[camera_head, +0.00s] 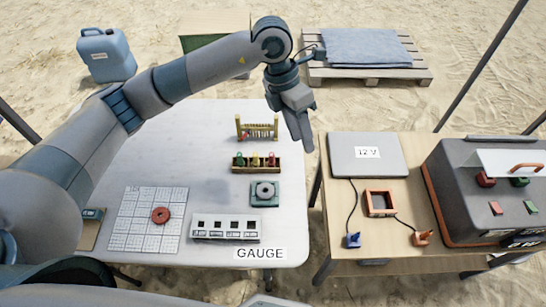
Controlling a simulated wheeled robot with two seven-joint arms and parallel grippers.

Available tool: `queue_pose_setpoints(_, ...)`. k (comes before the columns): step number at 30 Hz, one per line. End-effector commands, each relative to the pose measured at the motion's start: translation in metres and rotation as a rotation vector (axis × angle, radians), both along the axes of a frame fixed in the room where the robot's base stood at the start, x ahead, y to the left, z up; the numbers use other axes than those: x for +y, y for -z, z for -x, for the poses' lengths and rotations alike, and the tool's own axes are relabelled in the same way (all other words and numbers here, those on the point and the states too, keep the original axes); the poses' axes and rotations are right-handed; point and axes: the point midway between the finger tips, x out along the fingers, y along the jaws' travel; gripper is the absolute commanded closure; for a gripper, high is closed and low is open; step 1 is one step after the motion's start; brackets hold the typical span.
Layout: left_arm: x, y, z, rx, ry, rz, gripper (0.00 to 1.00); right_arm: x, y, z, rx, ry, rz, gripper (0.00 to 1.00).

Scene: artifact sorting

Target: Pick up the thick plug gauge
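My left gripper (304,134) hangs pointing down near the right edge of the white table, to the right of the yellow rack. Its fingers are seen nearly edge-on, so I cannot tell whether they are open; nothing shows held. A small wooden tray (243,169) holds small upright pieces with green, yellow and red tops, which look like plug gauges. I cannot tell which is the thick plug gauge. A yellow rack (262,127) with thin upright pieces stands behind the tray. A green block with a grey ring (264,190) sits in front. My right gripper is not in view.
The white table (210,125) also bears a gridded sheet (131,220) with a red-brown ring (160,215), a slotted white block (226,228) and a GAUGE label (260,253). A wooden table (392,240) at right bears a 12 V panel (367,153) and a grey case (462,207).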

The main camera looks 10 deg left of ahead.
Motion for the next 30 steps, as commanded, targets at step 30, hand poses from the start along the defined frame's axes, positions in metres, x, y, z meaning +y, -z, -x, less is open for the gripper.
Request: queue_pose_setpoints(30,0.078,0.018,-0.040,-0.098,-0.070,-0.323,0.65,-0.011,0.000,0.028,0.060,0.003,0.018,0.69)
